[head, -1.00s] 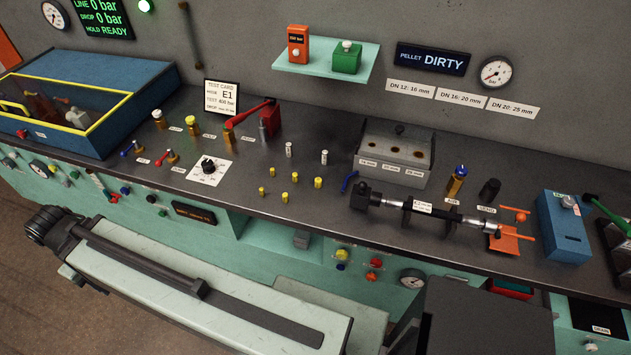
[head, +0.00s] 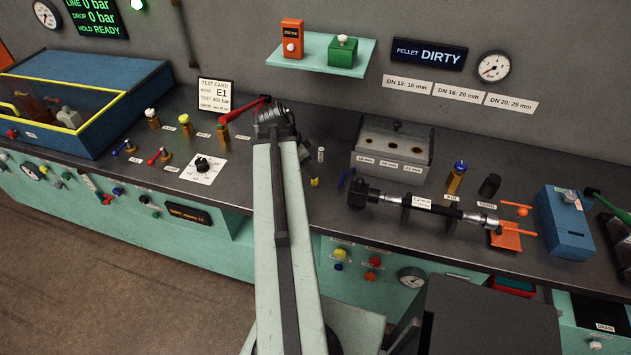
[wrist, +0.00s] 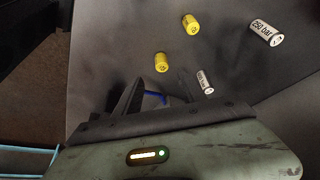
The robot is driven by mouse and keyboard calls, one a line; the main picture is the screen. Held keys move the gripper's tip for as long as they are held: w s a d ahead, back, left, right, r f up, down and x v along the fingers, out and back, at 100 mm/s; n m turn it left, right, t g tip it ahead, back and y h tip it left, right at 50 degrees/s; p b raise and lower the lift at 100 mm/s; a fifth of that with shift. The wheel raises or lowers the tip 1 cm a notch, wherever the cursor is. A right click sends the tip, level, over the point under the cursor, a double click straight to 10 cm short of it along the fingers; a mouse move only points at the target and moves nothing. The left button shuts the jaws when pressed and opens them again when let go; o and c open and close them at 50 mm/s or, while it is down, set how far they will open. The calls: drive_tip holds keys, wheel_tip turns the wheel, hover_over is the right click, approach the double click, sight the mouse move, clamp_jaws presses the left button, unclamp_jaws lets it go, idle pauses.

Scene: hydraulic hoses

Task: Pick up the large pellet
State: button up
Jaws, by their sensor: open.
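Short yellow pellets lie or stand on the dark bench. In the head view one yellow pellet (head: 314,182) shows just right of my arm, where the largest-looking pellet stood; my arm hides the others. In the wrist view two yellow pellets show, a nearer one (wrist: 161,62) and a farther one (wrist: 191,25). I cannot tell surely which is the large one.
A white cylinder marked 250 bar (wrist: 266,33) and a smaller white cylinder (wrist: 205,82) are near the pellets.

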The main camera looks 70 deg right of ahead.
drive_tip(key=b+x, duration=0.2)
drive_tip(key=shift+f+b, duration=0.3)
drive_tip(key=shift+f, duration=0.1)
drive_tip(key=b+x, duration=0.5)
drive_tip(key=shift+d+f, duration=0.1)
drive_tip(key=shift+d, duration=0.2)
clamp_jaws()
